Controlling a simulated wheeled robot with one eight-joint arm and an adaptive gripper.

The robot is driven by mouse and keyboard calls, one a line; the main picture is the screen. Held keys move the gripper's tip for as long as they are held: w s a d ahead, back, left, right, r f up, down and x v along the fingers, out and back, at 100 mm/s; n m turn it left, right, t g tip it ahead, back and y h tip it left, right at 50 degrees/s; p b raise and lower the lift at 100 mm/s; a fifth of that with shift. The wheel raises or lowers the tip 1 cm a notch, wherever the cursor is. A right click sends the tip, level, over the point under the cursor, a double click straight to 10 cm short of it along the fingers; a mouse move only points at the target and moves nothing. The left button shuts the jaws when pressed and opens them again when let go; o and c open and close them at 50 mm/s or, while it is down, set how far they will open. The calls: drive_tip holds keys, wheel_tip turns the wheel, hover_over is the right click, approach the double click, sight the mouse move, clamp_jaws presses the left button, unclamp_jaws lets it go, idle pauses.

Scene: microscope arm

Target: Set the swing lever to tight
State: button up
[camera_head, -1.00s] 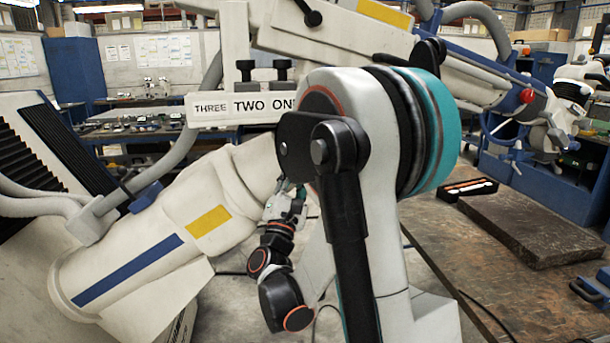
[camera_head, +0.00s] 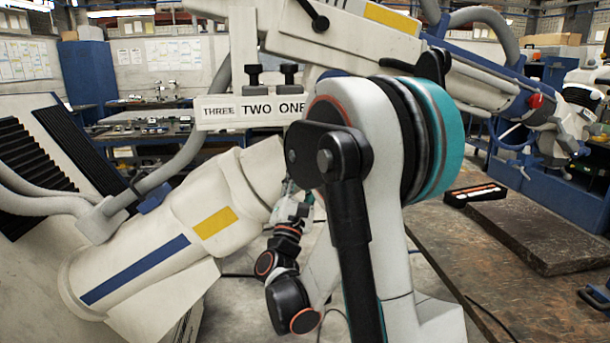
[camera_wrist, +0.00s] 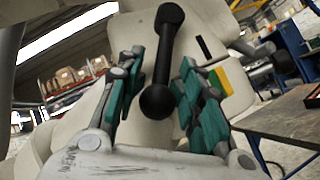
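In the head view, my gripper (camera_head: 290,205) is small, beside the white microscope arm (camera_head: 160,255), and partly hidden by my arm. A black ball-ended lever (camera_head: 318,18) shows at the top; I cannot tell whether it is the same one. No tight mark is readable.
A sign reading THREE TWO ONE (camera_head: 250,110) hangs below two black knobs. A brown workbench (camera_head: 470,265) on the right bears a dark slab (camera_head: 540,230) and a black tray (camera_head: 475,193). Grey hoses (camera_head: 60,205) run along the left.

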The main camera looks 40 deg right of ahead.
drive_tip(key=v, duration=0.7)
drive_tip(key=shift+a, duration=0.15)
drive_tip(key=shift+s+f, duration=0.1)
drive_tip(key=shift+f, duration=0.05)
